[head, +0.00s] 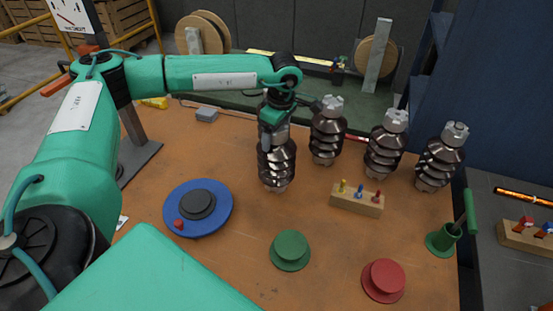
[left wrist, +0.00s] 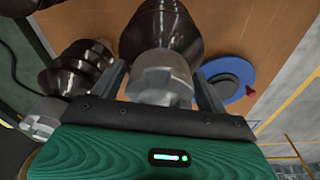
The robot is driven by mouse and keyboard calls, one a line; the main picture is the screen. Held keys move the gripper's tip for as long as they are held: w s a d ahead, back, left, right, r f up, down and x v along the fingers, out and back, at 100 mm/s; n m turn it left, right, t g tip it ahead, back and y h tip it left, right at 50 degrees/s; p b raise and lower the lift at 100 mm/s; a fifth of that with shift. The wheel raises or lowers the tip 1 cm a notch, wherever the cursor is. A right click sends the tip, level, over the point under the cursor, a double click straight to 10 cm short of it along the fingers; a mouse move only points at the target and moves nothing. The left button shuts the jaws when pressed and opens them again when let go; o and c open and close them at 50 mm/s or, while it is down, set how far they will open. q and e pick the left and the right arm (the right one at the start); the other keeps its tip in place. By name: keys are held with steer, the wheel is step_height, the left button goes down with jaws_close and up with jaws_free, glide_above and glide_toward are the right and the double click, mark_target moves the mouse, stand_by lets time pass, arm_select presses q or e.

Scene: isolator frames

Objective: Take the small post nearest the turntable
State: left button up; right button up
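Several dark brown ribbed posts with grey metal caps are on the orange-brown table (head: 330,255). The leftmost post (head: 276,165) is the one closest to the blue turntable (head: 222,220), which has a dark hub. My left gripper (head: 274,134) points down over this post and hides its top in the head view. In the left wrist view, the post's grey cap (left wrist: 160,78) sits between my two fingers (left wrist: 162,85), snug against both. I cannot tell whether the post's base touches the table. The turntable also shows there (left wrist: 240,90). My right gripper is not in view.
The other posts stand close by on the right (head: 326,135) (head: 384,150) (head: 438,162). A wooden block with coloured pegs (head: 345,203), a green flanged piece (head: 290,248) and a red one (head: 384,279) lie in front. A green holder (head: 441,240) stands at the right edge.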

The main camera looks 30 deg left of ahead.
arm_select(q)
jaws_close()
steer(key=shift+w+r, duration=0.15)
steer(key=shift+w, duration=0.05)
steer(key=shift+r, duration=0.1)
